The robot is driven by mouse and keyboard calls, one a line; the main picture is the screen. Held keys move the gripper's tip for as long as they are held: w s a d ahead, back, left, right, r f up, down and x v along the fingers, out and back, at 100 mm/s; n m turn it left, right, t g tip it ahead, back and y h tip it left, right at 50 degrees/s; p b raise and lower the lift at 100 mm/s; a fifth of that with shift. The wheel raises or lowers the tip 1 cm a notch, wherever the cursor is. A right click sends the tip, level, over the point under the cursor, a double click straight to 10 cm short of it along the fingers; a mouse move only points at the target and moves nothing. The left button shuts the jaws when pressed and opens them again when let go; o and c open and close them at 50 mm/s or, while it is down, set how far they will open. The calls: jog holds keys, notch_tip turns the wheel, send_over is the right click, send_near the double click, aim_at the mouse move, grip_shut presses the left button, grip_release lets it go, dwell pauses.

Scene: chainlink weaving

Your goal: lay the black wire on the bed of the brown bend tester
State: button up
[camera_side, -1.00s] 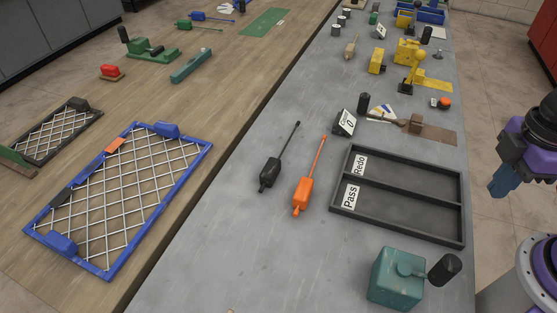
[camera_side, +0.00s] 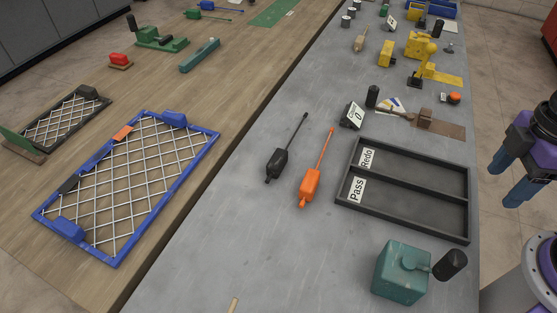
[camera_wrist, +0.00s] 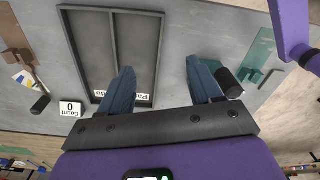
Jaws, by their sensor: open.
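A black handle-like block with a thin dark rod (camera_side: 277,164) lies on the grey table; it is the black piece that best fits the wire, though I cannot be sure. The brown bend tester (camera_side: 424,117), a small block on a flat brown plate with a narrow arm to its left, stands near the table's right edge. Part of its brown plate shows at the upper left of the wrist view (camera_wrist: 12,28). My gripper (camera_side: 505,180) is open and empty beyond the table's right edge in the side view. Its two blue fingers stand apart in the wrist view (camera_wrist: 160,66).
An orange tool (camera_side: 311,184) lies right of the black piece. A dark two-part tray (camera_side: 402,224) marked Redo and Pass is farther right, with a count sign (camera_side: 352,115) behind it. A teal device (camera_side: 400,272) stands in front.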

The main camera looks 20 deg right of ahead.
jog(key=w+a+r+m, duration=0.3)
jog(key=w+a+m, duration=0.7)
jog(key=w+a, duration=0.65)
jog(key=m, duration=1.1)
send_over(278, 156)
notch_tip(278, 156, down, 4)
jog(key=f, duration=1.1)
jog(key=shift+w+d+f, duration=0.15)
jog(key=shift+d+f, duration=0.05)
jog(key=shift+a+f, duration=0.2)
jog(key=shift+f, duration=2.5)
jog(key=c, duration=1.1)
